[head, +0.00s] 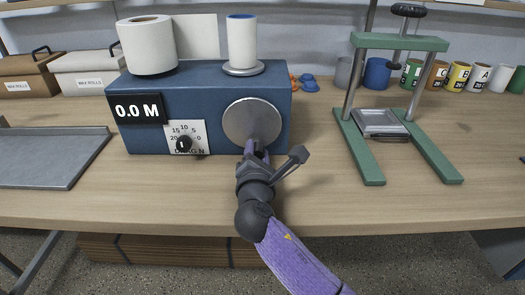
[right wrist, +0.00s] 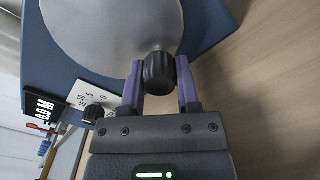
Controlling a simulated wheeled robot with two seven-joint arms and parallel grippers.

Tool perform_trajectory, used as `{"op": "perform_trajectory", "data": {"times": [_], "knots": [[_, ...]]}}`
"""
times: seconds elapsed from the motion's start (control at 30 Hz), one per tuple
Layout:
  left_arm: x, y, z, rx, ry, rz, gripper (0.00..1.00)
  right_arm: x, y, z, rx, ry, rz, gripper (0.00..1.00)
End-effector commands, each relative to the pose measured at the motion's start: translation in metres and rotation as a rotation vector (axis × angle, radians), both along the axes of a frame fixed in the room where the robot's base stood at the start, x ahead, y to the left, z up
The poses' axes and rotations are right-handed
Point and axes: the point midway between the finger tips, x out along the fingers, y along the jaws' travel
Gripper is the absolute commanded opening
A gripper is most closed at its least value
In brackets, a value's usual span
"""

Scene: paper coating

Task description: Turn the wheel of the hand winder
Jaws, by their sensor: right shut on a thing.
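The hand winder is a blue box (head: 215,97) on the bench, with a grey round wheel (head: 252,121) on its front right. The wheel also fills the top of the right wrist view (right wrist: 105,25). A black ribbed knob (right wrist: 159,72) sticks out from the wheel near its lower edge. My right gripper (right wrist: 161,82) is shut on this knob, with a purple finger on either side. In the head view my right gripper (head: 257,150) is at the wheel's lower edge, and it hides the knob. My left gripper is not in view.
On the winder stand a wide white roll (head: 148,48) and a narrow one (head: 242,42). Its front has a 0.0 M display (head: 138,109) and a dial (head: 184,144). A grey tray (head: 50,172) lies left, a green press (head: 362,150) stands right. Bench in front is clear.

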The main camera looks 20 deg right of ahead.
Motion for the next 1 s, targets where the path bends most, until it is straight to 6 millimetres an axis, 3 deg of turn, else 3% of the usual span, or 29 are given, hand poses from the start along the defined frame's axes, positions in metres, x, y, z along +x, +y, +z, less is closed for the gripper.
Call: {"op": "perform_trajectory", "data": {"times": [0.5,1.0], "knots": [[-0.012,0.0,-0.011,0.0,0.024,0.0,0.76,0.006,0.022,-0.002,0.473,-0.133,0.0,0.0],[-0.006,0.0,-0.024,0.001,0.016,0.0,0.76,0.011,0.039,0.008,0.898,-0.256,-0.001,0.0]]}}
